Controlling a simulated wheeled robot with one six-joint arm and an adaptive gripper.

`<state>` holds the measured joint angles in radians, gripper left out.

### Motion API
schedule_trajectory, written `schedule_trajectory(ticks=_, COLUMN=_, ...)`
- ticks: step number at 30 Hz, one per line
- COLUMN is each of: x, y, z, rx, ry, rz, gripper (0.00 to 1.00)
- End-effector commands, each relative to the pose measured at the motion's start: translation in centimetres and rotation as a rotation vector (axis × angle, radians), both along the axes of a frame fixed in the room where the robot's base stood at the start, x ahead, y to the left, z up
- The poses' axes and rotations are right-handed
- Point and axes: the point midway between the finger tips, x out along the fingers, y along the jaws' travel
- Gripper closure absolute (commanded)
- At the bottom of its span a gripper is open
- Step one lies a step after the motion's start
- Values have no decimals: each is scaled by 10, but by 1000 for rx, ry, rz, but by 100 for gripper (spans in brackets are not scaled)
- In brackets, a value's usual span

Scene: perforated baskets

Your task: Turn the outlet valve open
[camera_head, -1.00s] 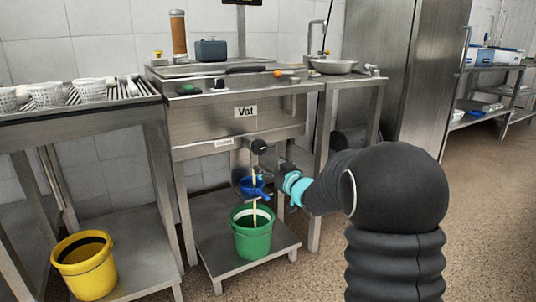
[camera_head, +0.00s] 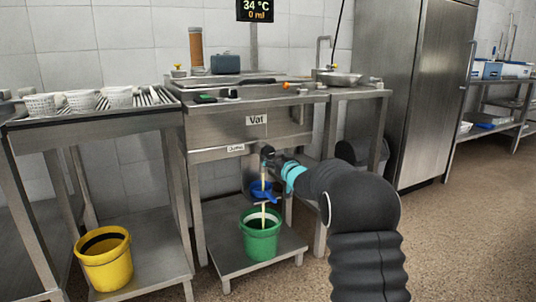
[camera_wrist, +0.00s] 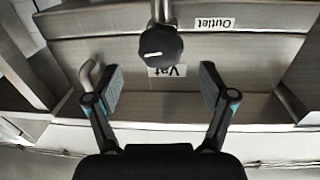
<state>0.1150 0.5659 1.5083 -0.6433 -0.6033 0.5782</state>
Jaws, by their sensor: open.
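The outlet valve has a dark round knob (camera_head: 267,151) on the front of the steel vat (camera_head: 215,126), beside the "Outlet" label (camera_head: 236,148). In the wrist view the knob (camera_wrist: 160,45) shows a white mark and lies just beyond the fingertips, between their lines. My gripper (camera_wrist: 161,85) is open and empty, one finger to each side. In the head view my gripper (camera_head: 281,163) is at the knob's right, partly hidden by my arm. A pale stream or rod (camera_head: 264,180) runs below the knob past a blue item (camera_head: 262,192) towards a green bucket (camera_head: 261,240).
A display (camera_head: 257,10) reads 34 °C and 0 ml. A yellow bucket (camera_head: 105,262) stands on the lower shelf at left. White perforated baskets (camera_head: 82,101) stand on the left rack. A metal bowl (camera_head: 339,78) sits right of the vat. Open floor lies at right.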

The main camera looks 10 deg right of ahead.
Motion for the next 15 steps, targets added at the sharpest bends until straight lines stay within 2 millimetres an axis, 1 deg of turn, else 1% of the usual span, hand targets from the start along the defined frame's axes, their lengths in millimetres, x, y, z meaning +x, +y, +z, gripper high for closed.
schedule_trajectory(ticks=1, x=9, y=4, z=-1, rx=-1, ry=0, rz=2, gripper=18)
schedule_trajectory(ticks=6, x=34, y=10, z=-1, rx=-2, ry=-1, rz=2, gripper=18)
schedule_trajectory(ticks=10, x=47, y=14, z=0, rx=-1, ry=0, rz=4, gripper=18)
schedule_trajectory(ticks=15, x=56, y=16, z=0, rx=-2, ry=0, rz=4, gripper=18)
